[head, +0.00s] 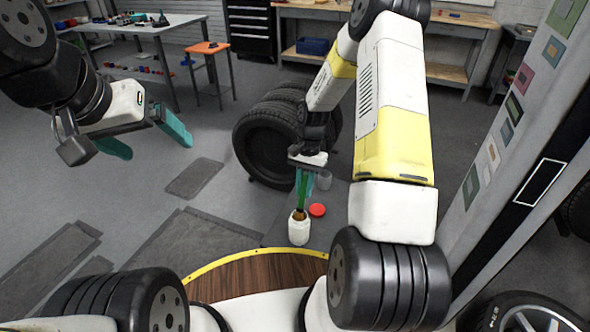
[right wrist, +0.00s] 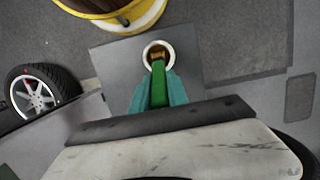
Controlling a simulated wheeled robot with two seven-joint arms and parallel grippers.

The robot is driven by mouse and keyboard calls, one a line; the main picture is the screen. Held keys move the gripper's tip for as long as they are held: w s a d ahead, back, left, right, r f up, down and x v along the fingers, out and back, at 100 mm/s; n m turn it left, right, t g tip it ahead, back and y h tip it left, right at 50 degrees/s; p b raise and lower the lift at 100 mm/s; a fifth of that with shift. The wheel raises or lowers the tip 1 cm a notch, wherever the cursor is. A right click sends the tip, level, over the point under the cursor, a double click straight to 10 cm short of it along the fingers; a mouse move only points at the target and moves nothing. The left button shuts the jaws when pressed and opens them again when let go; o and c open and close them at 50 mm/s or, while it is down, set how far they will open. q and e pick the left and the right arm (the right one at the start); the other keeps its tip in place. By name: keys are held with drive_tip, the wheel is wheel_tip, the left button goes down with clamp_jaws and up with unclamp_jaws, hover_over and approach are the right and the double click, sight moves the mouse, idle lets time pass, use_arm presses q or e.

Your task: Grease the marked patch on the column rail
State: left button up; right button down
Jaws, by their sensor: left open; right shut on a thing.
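A brush with a green handle (head: 301,190) points down into an open white jar (head: 299,232). My right gripper (head: 304,178) is shut on the handle above the jar. In the right wrist view, the teal fingers of the right gripper (right wrist: 158,88) hold the green handle (right wrist: 158,93), and the brush's brownish end lies inside the round rim of the jar (right wrist: 146,52). The bristle tips are hidden in the jar. The marked patch (head: 540,181) is a white rectangle outline on the dark column rail (head: 563,141) at the right. My left gripper (head: 160,150) is open and empty at the left.
A red lid (head: 317,210) lies just right of the jar. Stacked tires (head: 265,145) stand behind. A round wooden top with a yellow edge (head: 250,277) is in front. Coloured stickers (head: 513,108) are on the pale column. An orange stool (head: 206,48) stands far back.

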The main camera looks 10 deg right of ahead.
idle(0.4)
drive_tip(key=shift+s+a+v, duration=0.15)
drive_tip(key=shift+s+v, duration=0.05)
drive_tip(key=shift+v, duration=0.9)
drive_tip(key=shift+s+a+v, duration=0.1)
drive_tip(key=shift+s+v, duration=0.15)
drive_tip(key=shift+v, duration=0.9)
drive_tip(key=shift+s+a+v, duration=0.15)
drive_tip(key=shift+s+v, duration=0.05)
drive_tip(key=shift+v, duration=0.9)
drive_tip(key=shift+r, duration=0.2)
